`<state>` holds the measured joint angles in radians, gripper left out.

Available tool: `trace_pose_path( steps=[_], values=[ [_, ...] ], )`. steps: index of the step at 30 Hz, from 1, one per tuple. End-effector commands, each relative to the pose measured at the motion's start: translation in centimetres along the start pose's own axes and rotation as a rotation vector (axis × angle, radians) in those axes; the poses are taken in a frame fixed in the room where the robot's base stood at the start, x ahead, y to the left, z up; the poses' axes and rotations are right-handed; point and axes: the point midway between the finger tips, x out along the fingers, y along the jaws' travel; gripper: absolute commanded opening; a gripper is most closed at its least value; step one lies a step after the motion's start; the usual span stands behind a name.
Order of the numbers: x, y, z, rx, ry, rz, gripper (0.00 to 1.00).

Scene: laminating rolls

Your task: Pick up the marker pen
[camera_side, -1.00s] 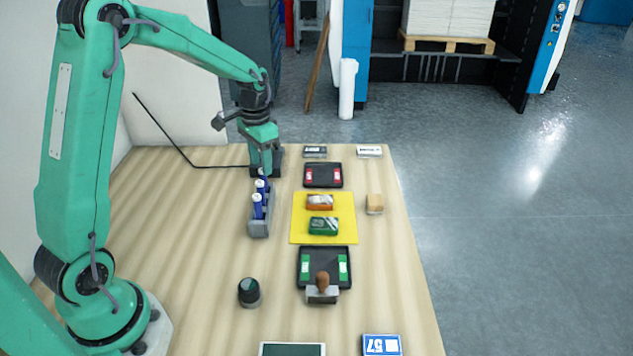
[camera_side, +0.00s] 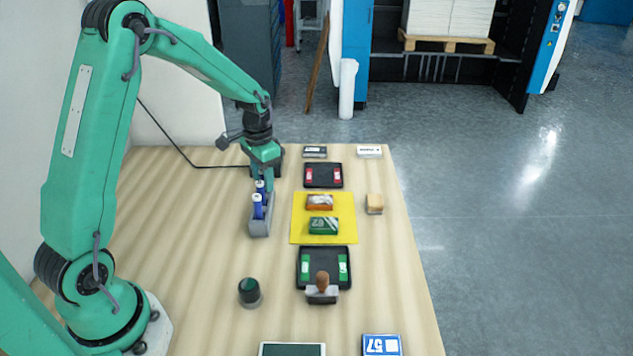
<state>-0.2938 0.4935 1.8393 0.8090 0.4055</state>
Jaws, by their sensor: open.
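Blue marker pens with pale tops stand in a narrow grey holder (camera_side: 259,228) left of the yellow mat. The nearest marker pen (camera_side: 257,208) is clear to see. Another pen (camera_side: 260,187) behind it is partly hidden by my gripper. My gripper (camera_side: 268,183) is open and points down at the far end of the holder, very close to the pens there. I cannot tell whether a pen is between its fingers.
A yellow mat (camera_side: 347,205) with an orange box (camera_side: 319,202) and a green box (camera_side: 323,226) lies right of the holder. Black trays (camera_side: 323,168) (camera_side: 324,253) lie beyond and before it. A dark round knob-like object (camera_side: 249,292) stands nearer. The left wood is clear.

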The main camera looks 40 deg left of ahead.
Motion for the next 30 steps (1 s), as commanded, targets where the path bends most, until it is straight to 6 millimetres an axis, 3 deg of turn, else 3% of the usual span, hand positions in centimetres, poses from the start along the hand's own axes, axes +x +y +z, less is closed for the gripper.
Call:
trace_pose_path(
  steps=[3, 9, 10, 22, 30],
  values=[
    [0.0, 0.0, 0.0, 0.000, 0.000, 0.000, 0.41],
    [0.0, 0.0, 0.0, 0.000, 0.000, 0.000, 0.02],
    [0.0, 0.0, 0.0, 0.000, 0.000, 0.000, 0.00],
    [-0.4, 0.0, 0.0, 0.000, 0.002, -0.001, 0.00],
    [-2.8, 0.0, -0.1, 0.000, 0.004, -0.002, 0.00]
  ],
)
